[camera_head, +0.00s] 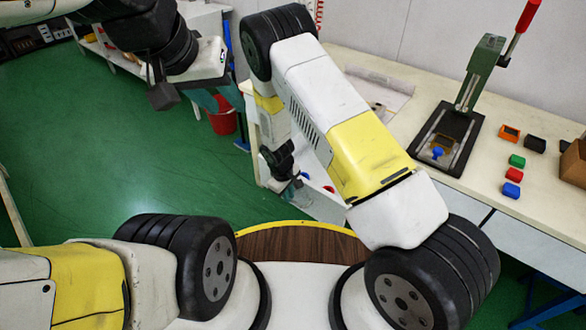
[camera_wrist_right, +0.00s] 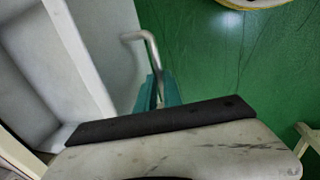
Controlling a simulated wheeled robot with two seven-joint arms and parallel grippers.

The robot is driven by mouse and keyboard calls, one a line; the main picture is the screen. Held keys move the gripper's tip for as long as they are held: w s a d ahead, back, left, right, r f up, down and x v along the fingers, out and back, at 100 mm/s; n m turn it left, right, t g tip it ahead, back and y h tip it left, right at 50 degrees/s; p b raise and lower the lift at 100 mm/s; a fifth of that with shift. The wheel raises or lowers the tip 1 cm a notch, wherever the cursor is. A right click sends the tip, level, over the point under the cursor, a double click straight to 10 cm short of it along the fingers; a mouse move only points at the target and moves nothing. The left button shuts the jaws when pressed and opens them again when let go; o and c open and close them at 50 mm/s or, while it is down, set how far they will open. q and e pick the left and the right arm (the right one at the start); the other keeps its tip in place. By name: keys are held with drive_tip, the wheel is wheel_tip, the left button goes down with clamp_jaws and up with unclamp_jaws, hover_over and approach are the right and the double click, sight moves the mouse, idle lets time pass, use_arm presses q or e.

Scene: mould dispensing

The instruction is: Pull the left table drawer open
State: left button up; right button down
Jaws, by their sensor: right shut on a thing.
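The left drawer's pale front panel (camera_wrist_right: 108,45) fills the upper left of the right wrist view. A bent metal bar handle (camera_wrist_right: 150,50) stands out from it. My right gripper (camera_wrist_right: 156,92) has its teal fingers shut on the lower part of that handle. A pale edge and a grey recess lie left of the panel; I cannot tell how far the drawer stands open. In the head view my right gripper (camera_head: 298,184) is small and partly hidden at the table front, below my arm. My left gripper (camera_head: 190,98) hangs at the upper left, away from the table; its jaw opening is unclear.
The table (camera_head: 420,80) carries a lever press (camera_head: 450,140) and several small coloured moulds, including a blue one (camera_head: 511,190). A brown box (camera_head: 573,160) is at the right edge. A red bucket (camera_head: 222,118) stands on the green floor, which is open at left.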

drive_tip(key=c, duration=1.5)
unclamp_jaws()
drive_tip(key=shift+r, duration=0.1)
wheel_tip(320, 180, up, 8)
drive_tip(key=s, duration=0.1)
drive_tip(key=shift+a+f, duration=0.25)
drive_tip(key=shift+a, duration=0.15)
drive_tip(key=shift+s, duration=0.1)
